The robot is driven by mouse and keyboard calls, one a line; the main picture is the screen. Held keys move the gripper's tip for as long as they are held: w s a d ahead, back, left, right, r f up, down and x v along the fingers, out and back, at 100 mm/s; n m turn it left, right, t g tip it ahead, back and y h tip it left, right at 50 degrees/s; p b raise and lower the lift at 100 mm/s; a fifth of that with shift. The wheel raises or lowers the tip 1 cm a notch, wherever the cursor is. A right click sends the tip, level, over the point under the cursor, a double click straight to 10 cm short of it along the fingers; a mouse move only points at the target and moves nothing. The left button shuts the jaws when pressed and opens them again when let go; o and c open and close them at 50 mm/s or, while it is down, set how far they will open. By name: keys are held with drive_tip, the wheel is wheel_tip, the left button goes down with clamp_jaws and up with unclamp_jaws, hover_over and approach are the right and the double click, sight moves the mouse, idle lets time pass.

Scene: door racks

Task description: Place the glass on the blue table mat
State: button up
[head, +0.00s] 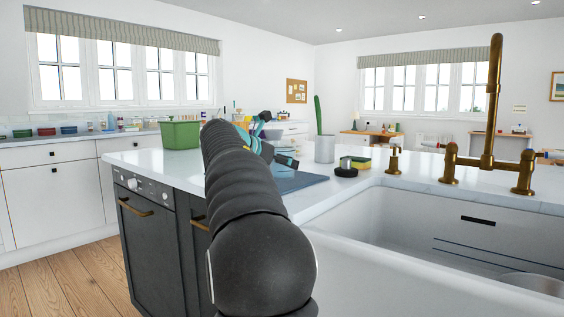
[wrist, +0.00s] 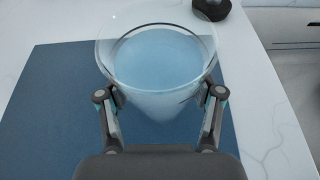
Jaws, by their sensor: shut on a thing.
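A clear glass (wrist: 157,35) is between the fingers of my gripper (wrist: 160,103) in the wrist view, and the gripper is shut on it. The wrist camera looks down into its wide round rim. The blue table mat (wrist: 45,110) lies on the white counter below and behind the glass. Whether the glass touches the mat, I cannot tell. In the head view the mat (head: 298,181) shows partly behind my arm. My gripper (head: 268,145) is mostly hidden there by my own arm, and the glass cannot be made out.
A green bin (head: 180,134) stands left of my arm on the counter. The white sink (head: 420,225) with a brass tap (head: 491,110) is at the right.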

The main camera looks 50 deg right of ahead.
drive_tip(key=o, duration=1.7)
drive_tip(key=shift+c, duration=0.2)
drive_tip(key=shift+a+r, duration=0.1)
drive_tip(key=shift+a, duration=0.05)
drive_tip(key=v, duration=1.1)
drive_tip(key=shift+a+p, duration=0.4)
drive_tip(key=shift+r, duration=0.1)
